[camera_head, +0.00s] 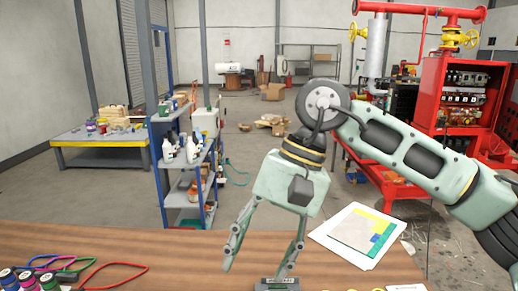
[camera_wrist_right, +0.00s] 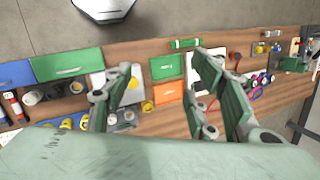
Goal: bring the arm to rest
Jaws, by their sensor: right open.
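My right arm (camera_head: 410,150) comes in from the right side of the head view and bends at a round grey joint. My right gripper (camera_head: 258,266) hangs from it, pointing down over the near wooden table (camera_head: 180,236). Its two fingers are spread apart with nothing between them. In the right wrist view the same gripper (camera_wrist_right: 162,82) shows two separated green-padded fingers above the table, with green and orange boxes visible beyond the gap. Its height above the table is hard to tell. My left gripper is not in view.
A sheet with coloured blocks (camera_head: 358,235) lies on the table right of the gripper. Coloured cable loops (camera_head: 115,272) and small spools lie at the left. A blue shelf with bottles (camera_head: 188,165) stands beyond the table, and a red pump skid (camera_head: 455,95) at the back right.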

